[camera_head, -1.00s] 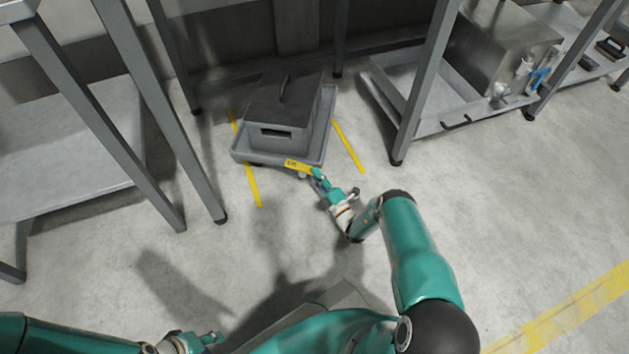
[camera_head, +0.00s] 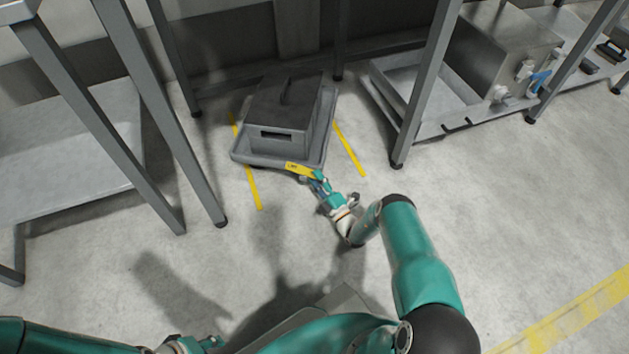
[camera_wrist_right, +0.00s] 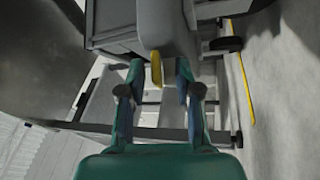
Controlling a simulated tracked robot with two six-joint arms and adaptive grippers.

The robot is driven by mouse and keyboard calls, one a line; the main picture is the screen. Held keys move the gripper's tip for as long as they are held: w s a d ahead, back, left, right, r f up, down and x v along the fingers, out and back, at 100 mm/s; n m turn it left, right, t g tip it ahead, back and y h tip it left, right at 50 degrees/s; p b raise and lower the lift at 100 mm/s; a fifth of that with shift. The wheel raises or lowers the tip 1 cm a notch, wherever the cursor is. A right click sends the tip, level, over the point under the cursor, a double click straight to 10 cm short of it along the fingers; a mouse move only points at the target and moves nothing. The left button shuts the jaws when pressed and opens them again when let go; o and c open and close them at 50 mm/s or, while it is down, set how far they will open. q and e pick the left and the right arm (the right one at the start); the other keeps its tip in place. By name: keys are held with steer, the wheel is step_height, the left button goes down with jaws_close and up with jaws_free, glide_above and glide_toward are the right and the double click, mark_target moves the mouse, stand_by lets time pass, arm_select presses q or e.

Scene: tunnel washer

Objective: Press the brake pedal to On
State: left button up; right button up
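A grey wheeled dolly (camera_head: 246,158) stands on the floor under the steel frame and carries a dark grey lidded box (camera_head: 272,110). A small yellow plate with dark lettering, which looks like the brake pedal (camera_head: 298,169), sticks out at the dolly's front edge. The lettering is too small to read. My right gripper (camera_head: 315,178) is at the pedal's right end. In the right wrist view its two fingers (camera_wrist_right: 160,76) are apart, and the yellow pedal (camera_wrist_right: 156,68) shows between the tips. I cannot tell whether they touch it. My left gripper (camera_head: 211,342) is at the bottom edge, its fingers unclear.
Yellow floor lines (camera_head: 348,148) flank the dolly. Grey metal legs (camera_head: 425,92) stand to its left and right. A steel box (camera_head: 500,50) with a blue-handled valve sits on a low shelf at the right. The floor in front of the dolly is clear.

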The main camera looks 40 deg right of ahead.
steer(key=v, duration=1.2)
